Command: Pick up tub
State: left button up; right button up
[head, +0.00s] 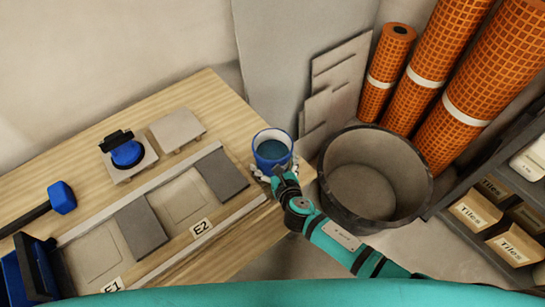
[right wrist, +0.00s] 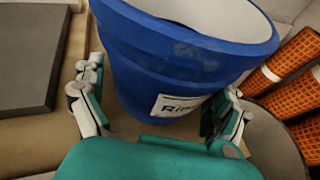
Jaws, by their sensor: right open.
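The tub (head: 272,140) is a small blue bucket with a pale inside and something dark blue-green in it. It stands upright near the right end of the wooden bench (head: 90,135). In the right wrist view the tub (right wrist: 180,65) fills the upper middle, with a white label partly visible. My right gripper (head: 272,172) is at the tub's near side. In the right wrist view its fingers are open (right wrist: 158,108), one on each side of the tub's lower wall; I cannot tell whether they touch it. My left gripper is not in view.
A large dark bin (head: 375,180) stands on the floor right of the bench. Orange mesh rolls (head: 425,75) lean behind it. Grey tiles (head: 142,226) and a blue-handled suction tool (head: 125,152) lie left of the tub. A blue-headed mallet (head: 61,197) is farther left.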

jog(key=shift+c, duration=0.3)
jog(key=c, duration=1.1)
jog(key=shift+w+a, duration=0.1)
jog(key=shift+c, duration=0.9)
